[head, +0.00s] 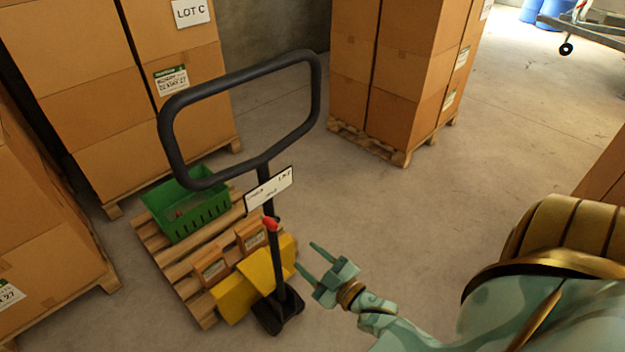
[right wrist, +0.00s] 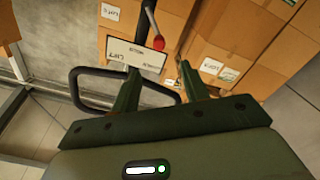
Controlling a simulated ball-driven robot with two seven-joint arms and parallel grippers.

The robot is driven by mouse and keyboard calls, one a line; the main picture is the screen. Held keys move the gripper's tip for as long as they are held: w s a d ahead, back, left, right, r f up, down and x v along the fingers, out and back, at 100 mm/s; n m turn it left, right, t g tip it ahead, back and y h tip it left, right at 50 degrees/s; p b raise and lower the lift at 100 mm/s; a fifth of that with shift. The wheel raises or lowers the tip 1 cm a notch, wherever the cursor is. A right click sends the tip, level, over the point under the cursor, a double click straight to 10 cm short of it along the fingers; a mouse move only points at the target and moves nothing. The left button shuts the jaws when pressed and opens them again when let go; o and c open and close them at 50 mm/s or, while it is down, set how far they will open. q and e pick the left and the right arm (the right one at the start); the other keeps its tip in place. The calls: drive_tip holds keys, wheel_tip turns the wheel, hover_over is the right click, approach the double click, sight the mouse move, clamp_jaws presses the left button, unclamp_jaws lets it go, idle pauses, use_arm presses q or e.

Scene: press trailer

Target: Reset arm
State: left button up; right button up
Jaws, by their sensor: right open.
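My right gripper (head: 304,256) is open and empty, just right of the pallet jack's post in the head view. Its two fingers (right wrist: 159,68) stand apart in the right wrist view, with nothing between them. The pallet jack has a black loop handle (head: 168,137), a white label plate (head: 269,190), a red knob (head: 271,224) and a yellow body (head: 258,272). The handle (right wrist: 75,92), label (right wrist: 139,53) and red knob (right wrist: 158,43) also show beyond the fingers in the right wrist view. I see no contact between gripper and jack. My left gripper is not in view.
A wooden pallet (head: 197,306) by the jack carries a green crate (head: 196,218) and small boxes (head: 211,268). Tall carton stacks stand at the left (head: 85,105) and back (head: 395,75). The concrete floor (head: 440,190) is clear in the middle and right.

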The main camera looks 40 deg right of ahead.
idle(0.6)
drive_tip(key=s+f+m+g, duration=0.1)
drive_tip(key=s+f+g, duration=0.25)
drive_tip(key=f, duration=0.35)
drive_tip(key=s+f+m+g+h, duration=0.1)
drive_tip(key=s+f+g, duration=0.1)
drive_tip(key=s+f, duration=0.4)
drive_tip(key=s+f+m+g, duration=0.1)
drive_tip(key=s+f+g, duration=0.2)
drive_tip(key=f, duration=0.6)
drive_tip(key=s+a+f+g, duration=0.1)
drive_tip(key=s+f+g, duration=0.2)
drive_tip(key=s, duration=0.5)
drive_tip(key=s+a+f+g, duration=0.2)
drive_tip(key=s+f+g, duration=0.1)
drive_tip(key=s, duration=0.6)
drive_tip(key=s+a+f+g, duration=0.2)
drive_tip(key=s+f, duration=0.3)
drive_tip(key=s, duration=0.3)
drive_tip(key=shift+s+f+g, duration=0.25)
drive_tip(key=shift+s+g, duration=0.15)
drive_tip(key=shift+g, duration=0.05)
